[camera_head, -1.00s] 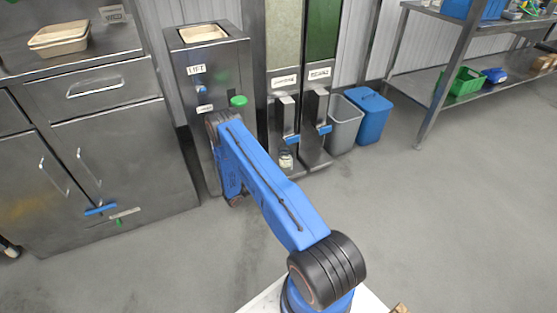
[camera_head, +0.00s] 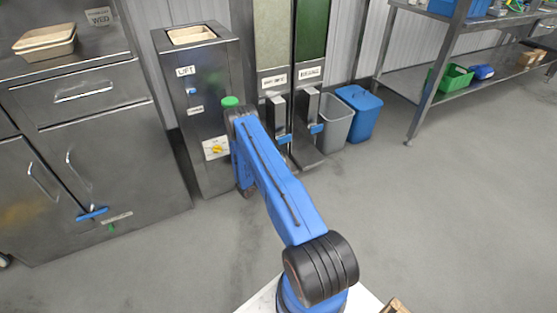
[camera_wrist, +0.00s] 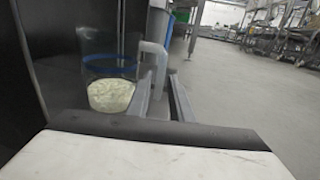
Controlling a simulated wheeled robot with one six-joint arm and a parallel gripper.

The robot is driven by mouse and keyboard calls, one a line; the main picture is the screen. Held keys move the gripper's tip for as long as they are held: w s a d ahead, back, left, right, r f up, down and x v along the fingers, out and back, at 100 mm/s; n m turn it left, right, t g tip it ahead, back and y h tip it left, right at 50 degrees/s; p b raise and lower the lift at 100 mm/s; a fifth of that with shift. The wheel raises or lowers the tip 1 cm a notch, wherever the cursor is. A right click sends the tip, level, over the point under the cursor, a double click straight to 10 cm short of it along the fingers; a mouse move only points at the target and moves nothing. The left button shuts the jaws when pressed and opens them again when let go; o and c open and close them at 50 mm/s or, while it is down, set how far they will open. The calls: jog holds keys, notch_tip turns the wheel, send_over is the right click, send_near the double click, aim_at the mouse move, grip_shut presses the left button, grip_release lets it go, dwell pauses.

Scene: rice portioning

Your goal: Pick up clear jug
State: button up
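The clear jug (camera_wrist: 110,75) shows at left in the wrist view. It is see-through with a blue rim band, stands upright and has white grains (camera_wrist: 110,95) at the bottom. Its pale grey handle (camera_wrist: 153,60) points right, toward my gripper. My gripper (camera_wrist: 161,78) has its two fingers apart, with the lower handle close to or between their tips; I cannot tell whether they touch. In the head view the jug and my gripper are hidden behind my blue arm.
Two tall dispensers with blue levers (camera_head: 316,128) stand beside the steel lift cabinet (camera_head: 210,95). A grey bin (camera_head: 335,120) and a blue bin (camera_head: 361,115) stand right of them. A steel shelf (camera_head: 430,80) is at upper right. The floor at right is clear.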

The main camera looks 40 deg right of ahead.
jog(key=shift+d, duration=2.6)
jog(key=shift+s+r, duration=0.1)
grip_shut()
